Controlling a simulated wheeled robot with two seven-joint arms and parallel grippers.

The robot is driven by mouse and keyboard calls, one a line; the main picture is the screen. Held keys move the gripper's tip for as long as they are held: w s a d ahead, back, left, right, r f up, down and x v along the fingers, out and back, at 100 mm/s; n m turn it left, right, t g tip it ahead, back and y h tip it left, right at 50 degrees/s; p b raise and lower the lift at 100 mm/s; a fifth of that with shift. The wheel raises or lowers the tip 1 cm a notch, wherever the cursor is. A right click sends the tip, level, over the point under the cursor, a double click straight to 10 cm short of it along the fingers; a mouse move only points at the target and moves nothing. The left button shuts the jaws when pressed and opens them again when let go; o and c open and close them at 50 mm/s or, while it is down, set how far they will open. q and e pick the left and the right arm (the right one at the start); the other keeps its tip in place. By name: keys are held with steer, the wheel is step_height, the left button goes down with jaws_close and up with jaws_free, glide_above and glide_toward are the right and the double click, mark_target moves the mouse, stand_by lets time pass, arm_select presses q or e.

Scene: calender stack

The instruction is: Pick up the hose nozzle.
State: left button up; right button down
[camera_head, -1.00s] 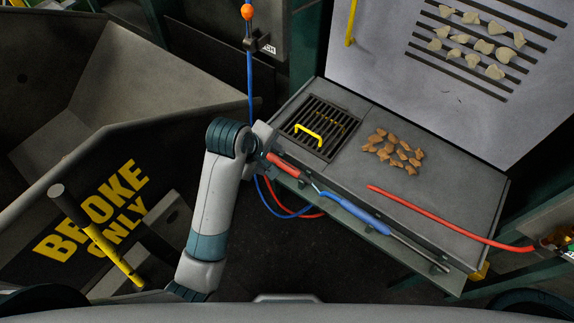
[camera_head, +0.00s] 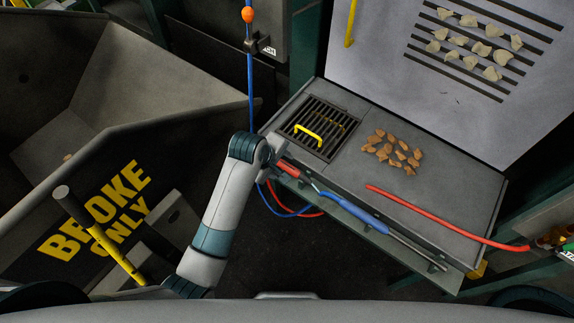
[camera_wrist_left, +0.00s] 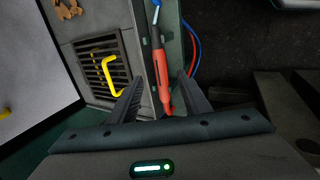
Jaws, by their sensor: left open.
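The hose nozzle looks like a long wand with a red grip (camera_head: 287,168), a blue sleeve (camera_head: 362,213) and a thin metal end. It lies along the narrow front ledge of the grey bench. My left gripper (camera_head: 278,157) is at the red-grip end in the head view and partly covers it. In the left wrist view the red grip (camera_wrist_left: 162,78) runs between the two spread fingers of my left gripper (camera_wrist_left: 160,88). A gap shows on each side of it, and I cannot tell how far above it the fingers are. My right gripper is not in view.
A grate with a yellow handle (camera_head: 308,134) and several brown pieces (camera_head: 392,151) are on the bench top. A red hose (camera_head: 450,226) crosses its right part. Blue and red hoses (camera_head: 290,207) hang below the ledge. A large bin (camera_head: 110,130) stands at left.

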mark_target(288, 168)
arm_select(q)
steer(key=x, duration=0.3)
steer(key=shift+w+d+f, duration=0.1)
steer(key=shift+w+f, duration=0.05)
steer(key=shift+f, duration=0.15)
steer(key=shift+f+p, duration=0.1)
steer(key=shift+p, duration=0.25)
steer(key=shift+p+x, duration=0.5)
steer(key=shift+x, duration=1.45)
steer(key=shift+w+f, duration=0.3)
steer(key=shift+f, duration=0.25)
